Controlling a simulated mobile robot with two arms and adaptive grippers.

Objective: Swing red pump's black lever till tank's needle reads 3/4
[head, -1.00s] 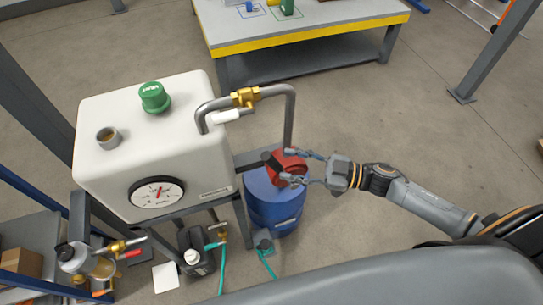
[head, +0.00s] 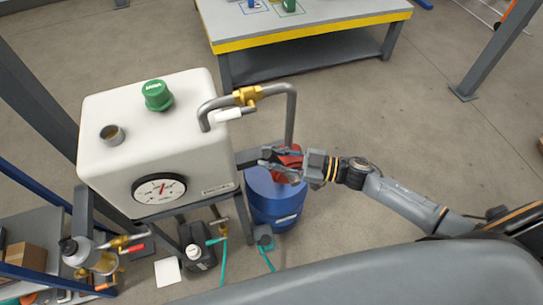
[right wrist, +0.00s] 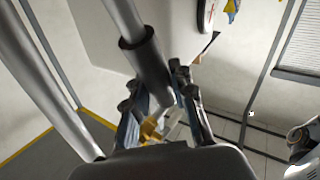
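The white tank (head: 115,165) stands left of centre in the head view. Its round gauge (head: 159,188) has a red needle pointing nearly straight up, slightly right; its marks are too small to read. The red pump (head: 290,160) sits on top of the blue drum (head: 275,200), partly hidden by my right gripper (head: 270,160). That gripper's fingers are spread and reach over the pump. In the right wrist view a dark sleeved bar, seemingly the black lever (right wrist: 150,72), lies between the fingers (right wrist: 160,105); contact is unclear. My left gripper is out of view.
A grey pipe (head: 291,118) with a brass valve (head: 246,95) runs from the tank down beside the pump. A yellow-edged table (head: 310,32) is behind.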

